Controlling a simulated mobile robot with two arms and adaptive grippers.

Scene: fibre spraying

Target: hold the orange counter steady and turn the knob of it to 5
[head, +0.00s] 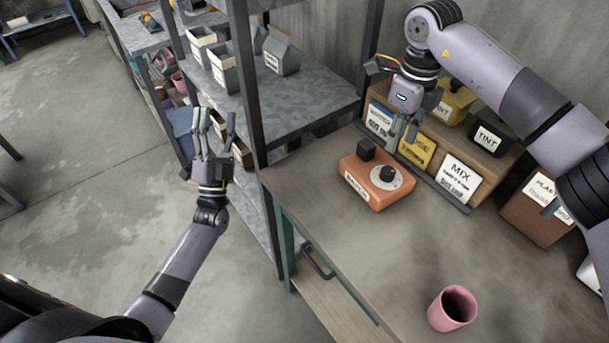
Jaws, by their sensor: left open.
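The orange counter (365,192) sits on the workbench, with a pale label on its front. A black knob (388,174) sits on a light round dial on its top. A black block (366,149) stands at its back left. The dial marks are too small to read. My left gripper (215,122) is open and empty, pointing up beside the shelf, well left of the counter. My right gripper (402,138) hangs fingers down just behind the counter, in front of the boxes. I see no contact with the counter, and its finger gap is unclear.
The workbench (400,255) is clear in front of the counter. A pink cup (452,308) stands near its front. Labelled boxes, including a MIX box (462,180), line the back. A metal shelf (285,110) with grey cartons stands left of the bench.

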